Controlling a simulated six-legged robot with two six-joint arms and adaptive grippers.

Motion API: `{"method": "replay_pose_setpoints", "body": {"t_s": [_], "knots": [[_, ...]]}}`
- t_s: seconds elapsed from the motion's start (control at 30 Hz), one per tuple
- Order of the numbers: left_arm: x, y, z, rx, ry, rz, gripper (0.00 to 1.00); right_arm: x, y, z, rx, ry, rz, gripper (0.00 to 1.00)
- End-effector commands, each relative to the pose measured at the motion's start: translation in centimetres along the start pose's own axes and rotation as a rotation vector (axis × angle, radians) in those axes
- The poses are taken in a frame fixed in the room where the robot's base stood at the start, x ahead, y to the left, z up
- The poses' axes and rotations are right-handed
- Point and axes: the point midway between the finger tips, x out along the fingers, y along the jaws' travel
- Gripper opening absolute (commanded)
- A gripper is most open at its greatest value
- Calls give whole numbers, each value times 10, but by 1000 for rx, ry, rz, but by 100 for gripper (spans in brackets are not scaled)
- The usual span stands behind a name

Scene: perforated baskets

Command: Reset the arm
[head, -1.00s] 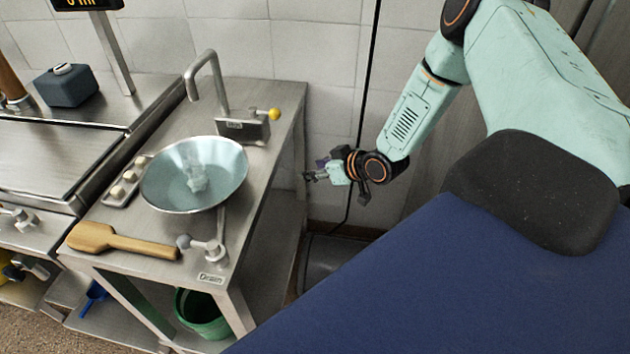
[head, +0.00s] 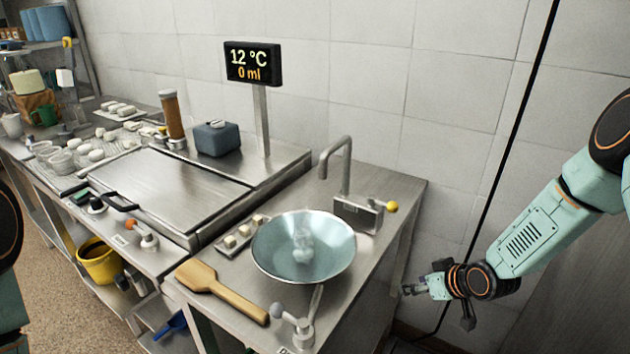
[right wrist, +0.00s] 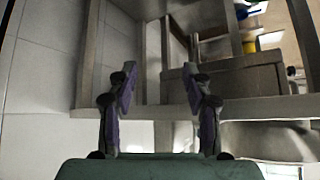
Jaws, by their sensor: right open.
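My right arm (head: 535,235) comes in from the right in the head view. Its gripper (head: 412,290) hangs in free air to the right of the metal counter, close to its right side. In the right wrist view the gripper (right wrist: 160,90) is open, its two fingers apart with nothing between them. The fingers point at the counter's frame and lower shelf. A piece of my left arm (head: 10,260) shows at the left edge of the head view. My left gripper is out of view.
A metal bowl (head: 275,262) stands on the counter below a tap (head: 345,165). A wooden paddle (head: 222,292) and a lever valve (head: 298,325) are near the counter's front. A display (head: 253,63) reads 12 °C and 0 ml. A yellow bucket (head: 98,262) is underneath at left.

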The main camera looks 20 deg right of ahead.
Motion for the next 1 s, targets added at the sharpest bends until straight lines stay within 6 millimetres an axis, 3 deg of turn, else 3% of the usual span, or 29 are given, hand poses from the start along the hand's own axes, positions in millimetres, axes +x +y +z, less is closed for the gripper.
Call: {"method": "replay_pose_setpoints", "body": {"t_s": [0.17,0.27,0.47,0.57,0.7,0.83,1.0], "knots": [[0,0,0,0,0,0,40,-2,-4,4,97,8,13,50],[2,0,0,0,0,0,40,-6,-32,23,202,-30,8,50],[17,0,0,0,0,0,40,-14,-104,99,329,-203,14,50],[27,0,0,0,0,0,40,-28,-138,149,353,-321,35,50],[42,0,0,0,0,0,40,-60,-174,226,334,-504,86,50],[55,0,0,0,0,0,40,-90,-192,280,270,-641,120,50],[64,0,0,0,0,0,40,-102,-202,309,188,-715,109,50]]}}
